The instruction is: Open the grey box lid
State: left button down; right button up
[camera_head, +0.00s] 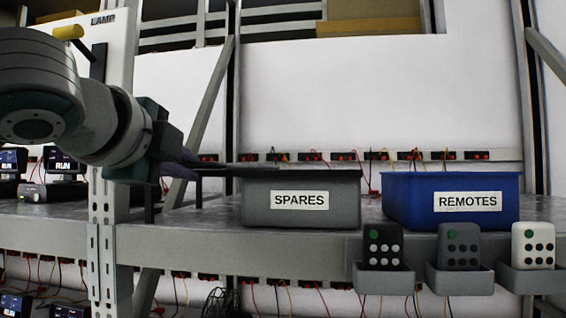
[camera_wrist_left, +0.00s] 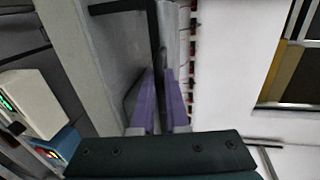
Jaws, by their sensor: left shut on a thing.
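The grey box (camera_head: 258,205) labelled SPARES stands on the metal shelf, seen nearly level from the front. Its dark lid (camera_head: 300,173) shows as a thin strip along the top and looks down and flat. My left gripper (camera_head: 212,167) reaches in from the left to the lid's left edge, with its fingers shut on that edge. In the left wrist view the purple fingers (camera_wrist_left: 160,74) are close together on either side of a thin dark edge. The exact grip is hard to see. My right gripper is in neither view.
A blue box (camera_head: 400,205) labelled REMOTES stands right of the grey box. Several remotes sit in holders on the shelf front, such as the black one (camera_head: 383,247). A rack post (camera_head: 103,240) is at left. Red sockets and wires line the back.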

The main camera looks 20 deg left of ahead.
pick_arm(q)
jog(key=shift+f, duration=0.1)
jog(key=c, duration=0.9)
grip_release()
jog(key=shift+w+d, duration=0.1)
jog(key=shift+d, duration=0.05)
jog(key=shift+c, duration=0.2)
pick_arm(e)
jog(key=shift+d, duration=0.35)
pick_arm(q)
jog(key=shift+r, duration=0.2)
jog(key=shift+r, duration=0.1)
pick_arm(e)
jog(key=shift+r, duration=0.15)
